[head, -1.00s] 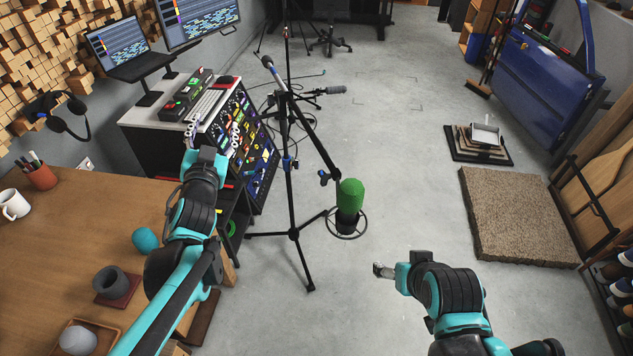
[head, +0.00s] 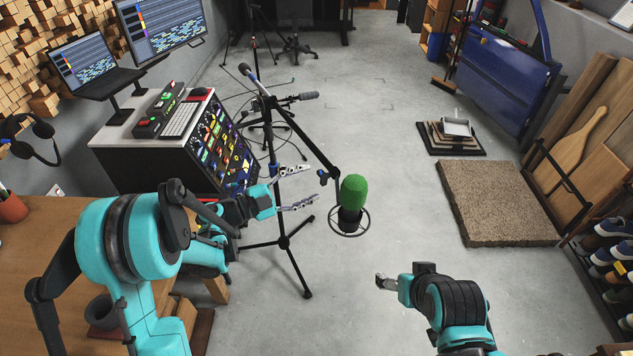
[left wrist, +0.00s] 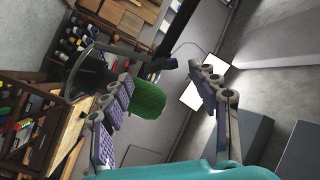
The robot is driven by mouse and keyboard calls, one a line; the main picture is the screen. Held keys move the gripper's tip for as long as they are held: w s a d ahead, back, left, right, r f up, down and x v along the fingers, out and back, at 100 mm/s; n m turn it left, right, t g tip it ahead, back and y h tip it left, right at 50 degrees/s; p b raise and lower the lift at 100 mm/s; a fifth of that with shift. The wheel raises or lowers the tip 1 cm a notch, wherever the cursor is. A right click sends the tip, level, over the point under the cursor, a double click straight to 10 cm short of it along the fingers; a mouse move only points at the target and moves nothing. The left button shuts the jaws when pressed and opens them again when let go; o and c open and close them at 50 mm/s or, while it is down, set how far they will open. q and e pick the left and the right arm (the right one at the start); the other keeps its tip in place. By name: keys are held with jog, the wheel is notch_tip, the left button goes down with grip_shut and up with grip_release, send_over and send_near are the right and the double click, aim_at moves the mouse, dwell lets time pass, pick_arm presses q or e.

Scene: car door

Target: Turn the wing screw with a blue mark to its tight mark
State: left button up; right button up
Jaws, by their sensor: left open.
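A black microphone stand (head: 285,215) stands mid-floor, its boom carrying a green microphone (head: 354,191). A small blue-marked wing screw (head: 323,178) shows on the boom near the microphone; other small blue parts sit higher on the stand. My left gripper (head: 309,184) is open and empty, its fingers pointing right across the stand, just left of that screw. In the left wrist view the open fingers (left wrist: 161,74) show in front of the green microphone (left wrist: 147,101), and a small blue part (left wrist: 168,64) shows between the fingertips. My right gripper (head: 384,283) is low and away from the stand; its fingers are unclear.
A wooden table (head: 55,250) is at the left, with a rack of controls (head: 225,145) behind it. A brown mat (head: 495,203) and a blue car door (head: 505,78) are at the right. The floor between stand and mat is clear.

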aim_at(319, 179)
pick_arm(q)
jog(key=shift+x, duration=1.75)
jog(key=c, duration=1.2)
jog(key=shift+o, duration=0.2)
jog(key=shift+m+b, duration=0.3)
jog(key=shift+b, duration=0.05)
jog(key=m+b, duration=0.1)
jog(key=m, duration=0.2)
jog(key=shift+m+b, duration=0.35)
jog(key=shift+m, duration=1.75)
